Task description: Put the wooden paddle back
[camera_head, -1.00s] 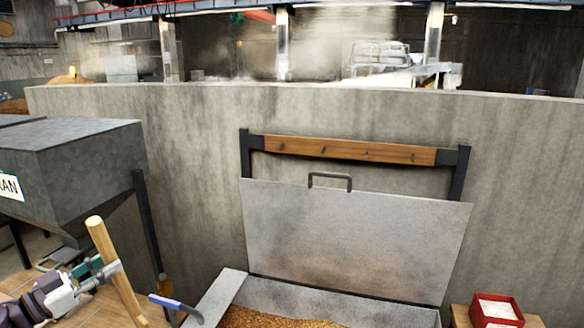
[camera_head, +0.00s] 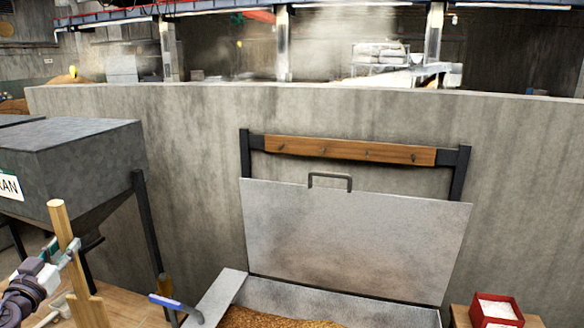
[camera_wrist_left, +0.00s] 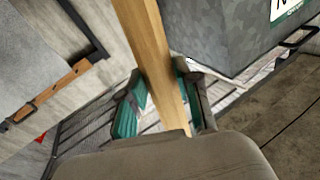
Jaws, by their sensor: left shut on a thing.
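The wooden paddle (camera_head: 62,226) is a light wooden shaft with a wider lower part at the lower left of the head view. It stands nearly upright, and its lower end is cut off by the frame. My left gripper (camera_head: 66,252) is shut on the shaft. In the left wrist view the paddle (camera_wrist_left: 148,50) runs between the green-padded fingers of my left gripper (camera_wrist_left: 158,104). A wooden rail with several dark pegs (camera_head: 350,150) hangs on a dark frame against the concrete wall, with nothing on it. My right gripper is not in view.
A grey metal hopper (camera_head: 80,160) stands at the left, close behind the paddle. A steel box with its lid raised (camera_head: 350,235) holds brown grain (camera_head: 270,318). A blue-handled tool (camera_head: 170,301) lies at its left edge. A red box of white stuff (camera_head: 496,310) stands at right.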

